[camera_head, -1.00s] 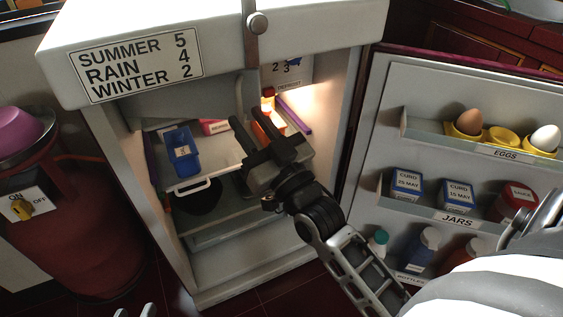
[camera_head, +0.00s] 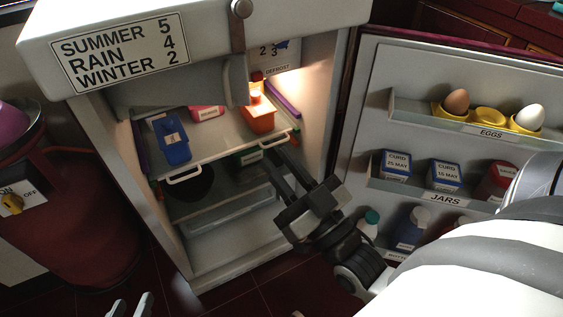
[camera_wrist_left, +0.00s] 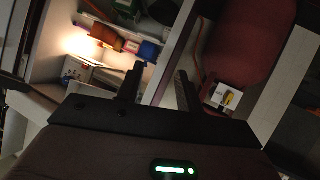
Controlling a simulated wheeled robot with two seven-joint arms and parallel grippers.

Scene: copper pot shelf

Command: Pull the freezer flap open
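The freezer flap (camera_head: 180,90) is a grey panel under the top of the open fridge, above the shelf. It hangs down across the upper left of the compartment and hides what is behind it. My right gripper (camera_head: 275,153) is open and empty, in front of the fridge opening, below and right of the flap and apart from it. My left gripper (camera_head: 130,305) shows only its fingertips at the bottom left of the head view. It is open and empty; the left wrist view shows its two fingers apart (camera_wrist_left: 156,78).
The shelf holds a blue box (camera_head: 174,142), a red box (camera_head: 207,112) and an orange container (camera_head: 258,117). The fridge door (camera_head: 375,80) stands open at the right with eggs, jars and bottles. A red gas cylinder (camera_head: 65,215) stands left.

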